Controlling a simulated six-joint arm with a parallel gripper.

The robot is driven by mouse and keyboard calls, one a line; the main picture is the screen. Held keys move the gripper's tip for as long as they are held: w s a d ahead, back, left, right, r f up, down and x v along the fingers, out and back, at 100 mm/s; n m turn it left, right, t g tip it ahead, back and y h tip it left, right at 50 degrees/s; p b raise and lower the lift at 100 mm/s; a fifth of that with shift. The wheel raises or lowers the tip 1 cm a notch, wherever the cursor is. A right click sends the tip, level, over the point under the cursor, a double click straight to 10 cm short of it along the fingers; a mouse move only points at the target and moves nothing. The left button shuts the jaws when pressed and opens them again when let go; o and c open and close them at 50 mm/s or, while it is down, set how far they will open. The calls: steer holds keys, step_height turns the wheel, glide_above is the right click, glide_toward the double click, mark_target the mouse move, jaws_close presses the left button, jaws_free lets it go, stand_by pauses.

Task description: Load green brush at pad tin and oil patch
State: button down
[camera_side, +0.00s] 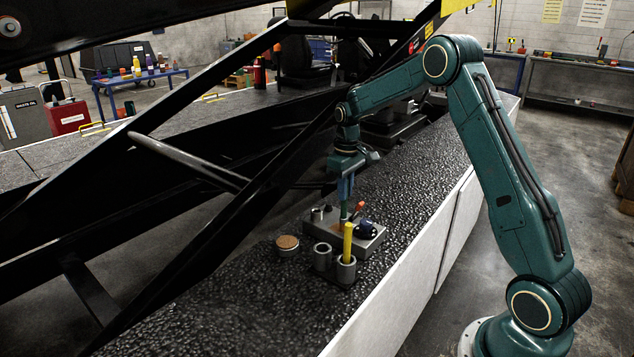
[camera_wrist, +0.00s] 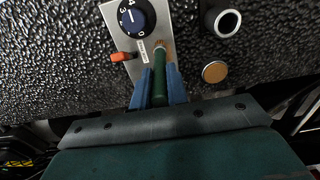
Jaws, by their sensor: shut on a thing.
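My gripper (camera_side: 345,197) is shut on the green brush (camera_wrist: 166,86), which stands roughly upright between its blue fingers. In the wrist view the brush's lower end is at the grey plate, beside a brownish oil patch (camera_wrist: 169,47). I cannot tell whether it touches. The patch also shows beside the brush in the side view (camera_side: 337,226). The pad tin, round with an orange-brown top, stands left of the plate in the side view (camera_side: 288,241). It is right of the brush in the wrist view (camera_wrist: 214,72).
The plate carries a dark dial (camera_side: 366,228), an orange-red lever (camera_side: 359,208) and a small grey cup (camera_side: 317,214). In front stand an empty grey holder (camera_side: 322,257) and another (camera_side: 346,272) with a yellow brush (camera_side: 348,240). Black beams (camera_side: 240,200) rise behind and left.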

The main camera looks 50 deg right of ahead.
steer(key=shift+r, duration=4.05)
steer(key=shift+f, duration=0.1)
steer(key=shift+w+f, duration=1.95)
steer(key=shift+f, duration=2)
steer(key=shift+s+r, duration=0.65)
steer(key=shift+r, duration=0.7)
steer(key=shift+s+r, duration=0.7)
steer(key=shift+r, duration=0.65)
steer(key=shift+s+r, duration=0.65)
steer(key=shift+r, duration=0.7)
